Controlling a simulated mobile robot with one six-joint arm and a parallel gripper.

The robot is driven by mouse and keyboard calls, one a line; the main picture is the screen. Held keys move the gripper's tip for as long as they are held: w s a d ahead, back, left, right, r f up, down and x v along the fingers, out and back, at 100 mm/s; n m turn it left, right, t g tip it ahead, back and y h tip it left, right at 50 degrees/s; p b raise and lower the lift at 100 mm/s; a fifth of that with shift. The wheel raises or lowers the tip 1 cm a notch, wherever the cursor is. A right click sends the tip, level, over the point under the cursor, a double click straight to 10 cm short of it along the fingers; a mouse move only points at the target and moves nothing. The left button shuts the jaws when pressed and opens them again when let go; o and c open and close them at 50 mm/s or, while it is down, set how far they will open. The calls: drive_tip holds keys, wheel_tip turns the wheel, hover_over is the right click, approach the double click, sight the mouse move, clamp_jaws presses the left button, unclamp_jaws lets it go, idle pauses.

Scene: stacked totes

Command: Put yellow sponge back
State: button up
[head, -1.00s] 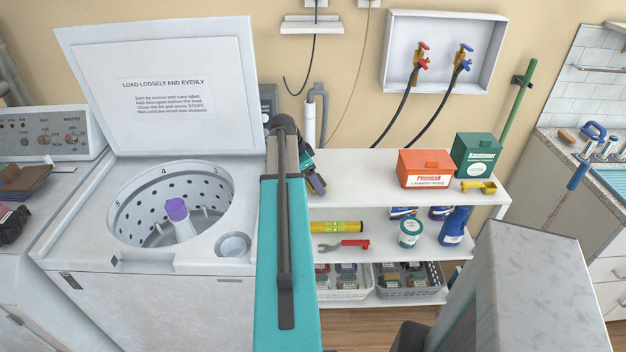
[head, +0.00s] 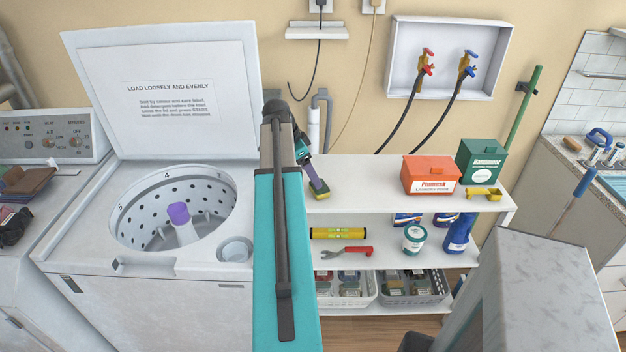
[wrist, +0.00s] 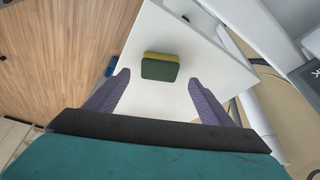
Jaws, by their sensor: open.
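The yellow sponge (head: 322,195) has a dark green side and lies at the left end of the white shelf unit's top board. In the wrist view the sponge (wrist: 160,67) shows its green side toward me, with a yellow edge behind. My gripper (head: 316,184) is just above it in the head view. In the wrist view my gripper (wrist: 158,78) has its two purple fingers spread wide, with the sponge in line with the space between their tips. A clear gap shows on either side of the sponge. I cannot tell the exact height between them.
On the shelf top (head: 365,182) stand an orange box (head: 430,176), a green box (head: 482,160) and a yellow scoop (head: 484,193). Below are a wrench (head: 346,251), bottles and baskets. The open washer (head: 150,270) is to the left. The shelf top's middle is clear.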

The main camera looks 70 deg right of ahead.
drive_tip(key=shift+b+v, duration=0.45)
drive_tip(key=shift+v, duration=2.25)
